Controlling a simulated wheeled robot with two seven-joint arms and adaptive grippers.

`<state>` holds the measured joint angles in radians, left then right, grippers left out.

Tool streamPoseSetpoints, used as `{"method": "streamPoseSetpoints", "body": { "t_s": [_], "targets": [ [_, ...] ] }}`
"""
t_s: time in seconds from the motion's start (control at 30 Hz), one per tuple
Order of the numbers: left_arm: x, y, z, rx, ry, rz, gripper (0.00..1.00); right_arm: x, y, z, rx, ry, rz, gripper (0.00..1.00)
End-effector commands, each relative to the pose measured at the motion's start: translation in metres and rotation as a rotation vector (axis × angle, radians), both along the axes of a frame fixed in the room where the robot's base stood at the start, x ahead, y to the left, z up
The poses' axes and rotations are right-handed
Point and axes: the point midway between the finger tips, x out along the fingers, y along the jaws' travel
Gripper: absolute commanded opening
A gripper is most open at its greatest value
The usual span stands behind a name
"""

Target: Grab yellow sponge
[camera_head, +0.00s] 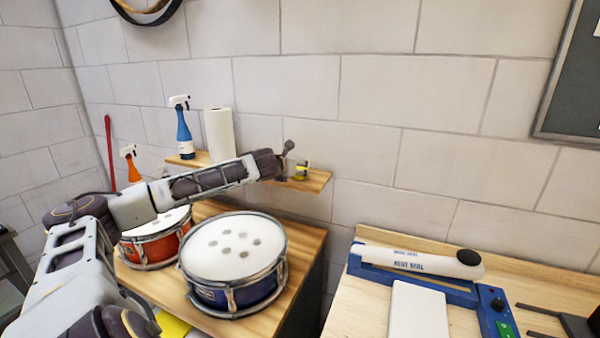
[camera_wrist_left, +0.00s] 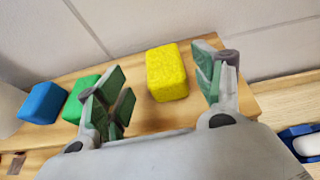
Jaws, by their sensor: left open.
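The yellow sponge (camera_wrist_left: 167,73) is a block on the wooden wall shelf. It shows between the open fingers of my left gripper (camera_wrist_left: 158,88) in the left wrist view, nearer the right finger, with a gap on each side. In the head view the yellow sponge (camera_head: 301,171) is small at the shelf's right part, just beyond my left gripper (camera_head: 287,160), which partly hides it. I cannot tell how far the fingertips are from it in depth. My right gripper is not seen.
A green sponge (camera_wrist_left: 78,101) and a blue sponge (camera_wrist_left: 42,103) sit left on the shelf (camera_head: 316,183). A spray bottle (camera_head: 184,132) and paper roll (camera_head: 219,135) stand farther left. Two drums, one blue (camera_head: 233,265) and one red (camera_head: 156,246), sit below my left arm.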

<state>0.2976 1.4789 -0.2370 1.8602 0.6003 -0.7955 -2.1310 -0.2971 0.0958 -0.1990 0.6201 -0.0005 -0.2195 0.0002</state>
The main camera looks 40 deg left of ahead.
Motion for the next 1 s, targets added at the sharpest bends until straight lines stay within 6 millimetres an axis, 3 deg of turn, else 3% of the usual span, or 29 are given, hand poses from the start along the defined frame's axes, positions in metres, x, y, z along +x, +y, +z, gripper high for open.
{"method": "streamPoseSetpoints", "body": {
  "t_s": [0.47, 1.0],
  "targets": [
    [0.015, 0.002, -0.007, -0.002, -0.001, 0.000, 0.68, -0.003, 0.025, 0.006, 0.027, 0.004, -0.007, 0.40],
    [0.036, 0.009, -0.017, -0.002, 0.001, -0.001, 0.68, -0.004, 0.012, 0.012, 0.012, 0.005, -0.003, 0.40]
  ]
}}
